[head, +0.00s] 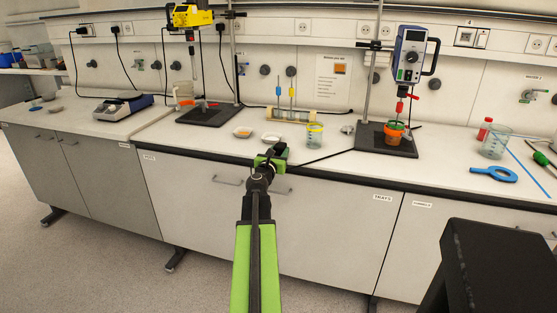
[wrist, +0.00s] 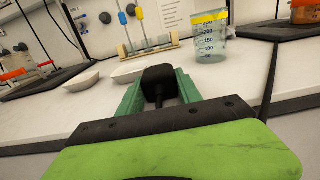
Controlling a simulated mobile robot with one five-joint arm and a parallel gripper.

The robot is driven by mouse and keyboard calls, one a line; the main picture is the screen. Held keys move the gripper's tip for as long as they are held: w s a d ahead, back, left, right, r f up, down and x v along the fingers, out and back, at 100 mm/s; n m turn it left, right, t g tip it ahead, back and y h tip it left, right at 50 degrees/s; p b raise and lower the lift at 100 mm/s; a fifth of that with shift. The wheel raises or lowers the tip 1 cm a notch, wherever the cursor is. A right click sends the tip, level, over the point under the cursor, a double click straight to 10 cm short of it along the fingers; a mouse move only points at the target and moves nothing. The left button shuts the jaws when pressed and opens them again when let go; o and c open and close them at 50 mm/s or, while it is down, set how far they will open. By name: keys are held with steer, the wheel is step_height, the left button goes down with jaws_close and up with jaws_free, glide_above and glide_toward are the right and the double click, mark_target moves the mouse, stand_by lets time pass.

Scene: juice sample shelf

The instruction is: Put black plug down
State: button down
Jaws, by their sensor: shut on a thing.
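My gripper (head: 268,162) is over the front edge of the white bench (head: 215,141), near its middle. In the wrist view my gripper (wrist: 159,90) has green jaws closed on the black plug (wrist: 159,78), with its dark cable running back toward me between the jaws. In the head view the black plug (head: 279,149) shows at the tip of my gripper. It appears to be held just above the bench top, though the gap beneath it is hidden. The sides of the plug are partly covered by the jaws.
Two white dishes (head: 243,131) (head: 271,138) lie behind my gripper. A beaker with a yellow band (head: 314,134) stands just to the right. A rack with pipettes (head: 290,115) is at the back. Stirrer stands are left and right.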

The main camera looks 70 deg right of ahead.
steer(key=shift+r, duration=0.15)
steer(key=shift+f, duration=0.2)
steer(key=c, duration=0.8)
jaws_free()
steer(key=shift+r, duration=0.25)
steer(key=a, duration=0.7)
steer(key=shift+s+a, duration=0.25)
steer(key=shift+a, duration=0.05)
